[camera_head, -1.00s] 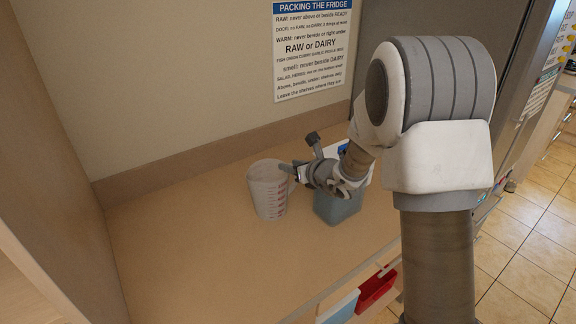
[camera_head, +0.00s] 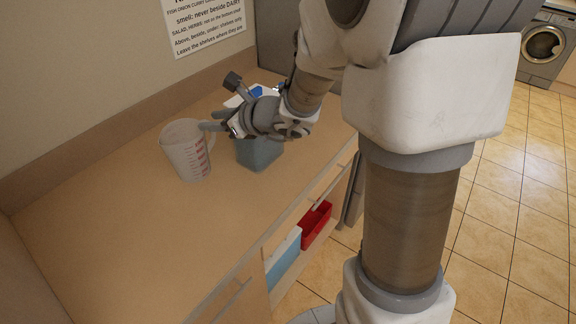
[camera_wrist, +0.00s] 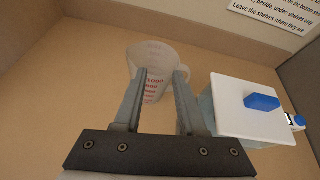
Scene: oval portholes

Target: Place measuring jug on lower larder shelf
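The measuring jug (camera_head: 184,152) is a translucent whitish jug with red markings, upright on the wooden counter. In the wrist view the jug (camera_wrist: 152,88) stands just beyond my fingers, its handle to the right. My gripper (camera_wrist: 159,76) has its two fingers spread apart, with part of the jug showing between them. In the head view my gripper (camera_head: 212,126) is close to the jug's handle side; I cannot tell whether a finger touches it. No larder shelf can be made out in either view.
A grey-green tub (camera_head: 260,153) with a white lid and blue tab (camera_wrist: 262,102) stands right of the jug, close to my gripper. A red bin (camera_head: 315,224) and a pale blue bin (camera_head: 283,258) sit below the counter edge. The counter (camera_head: 130,235) is clear in front.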

